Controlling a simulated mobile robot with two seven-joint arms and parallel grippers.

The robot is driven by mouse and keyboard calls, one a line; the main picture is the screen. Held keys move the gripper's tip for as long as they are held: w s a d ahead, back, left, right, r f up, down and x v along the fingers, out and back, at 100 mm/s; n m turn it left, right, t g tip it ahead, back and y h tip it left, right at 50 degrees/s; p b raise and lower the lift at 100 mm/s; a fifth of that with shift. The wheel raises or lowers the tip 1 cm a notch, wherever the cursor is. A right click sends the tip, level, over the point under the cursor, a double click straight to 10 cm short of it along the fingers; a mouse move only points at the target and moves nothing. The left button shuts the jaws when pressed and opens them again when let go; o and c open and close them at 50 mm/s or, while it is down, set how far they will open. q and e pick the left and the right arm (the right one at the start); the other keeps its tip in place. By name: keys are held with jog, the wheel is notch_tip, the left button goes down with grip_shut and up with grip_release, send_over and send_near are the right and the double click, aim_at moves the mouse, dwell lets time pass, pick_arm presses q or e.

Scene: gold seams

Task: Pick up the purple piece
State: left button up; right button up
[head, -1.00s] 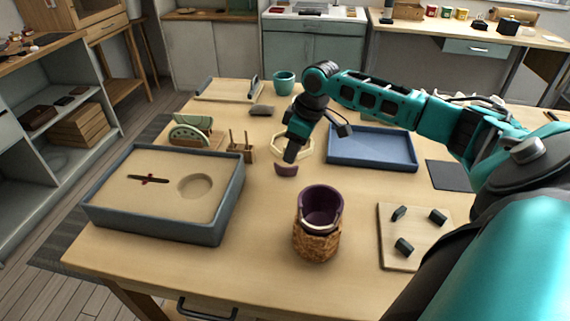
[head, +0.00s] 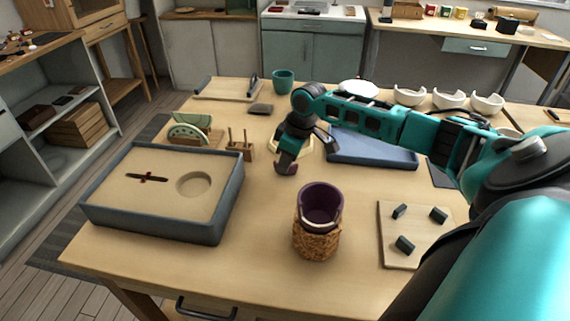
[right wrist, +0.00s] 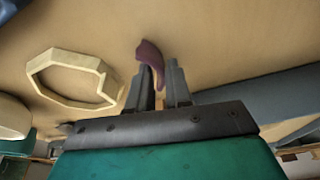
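The purple piece (head: 285,169) is a small curved shard near the middle of the table. In the right wrist view, the purple piece (right wrist: 150,58) has its lower end in the narrow gap between my right gripper's fingers (right wrist: 160,82). My right gripper (head: 287,160) points down over it in the head view. The fingers look shut on the shard's thin wall. Whether it is clear of the table I cannot tell. A purple cup (head: 321,203) stands in a cork-like holder (head: 317,244) nearer the front. My left gripper is out of view.
A cream ring (right wrist: 60,62) lies close beside my right gripper. A blue tray (head: 375,152) lies under and behind my right arm. A sand-filled box (head: 150,205) stands left, and a board (head: 400,250) with dark blocks right. A small stick holder (head: 240,151) is left of the gripper.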

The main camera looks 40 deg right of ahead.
grip_shut()
jog(key=shift+r, duration=0.15)
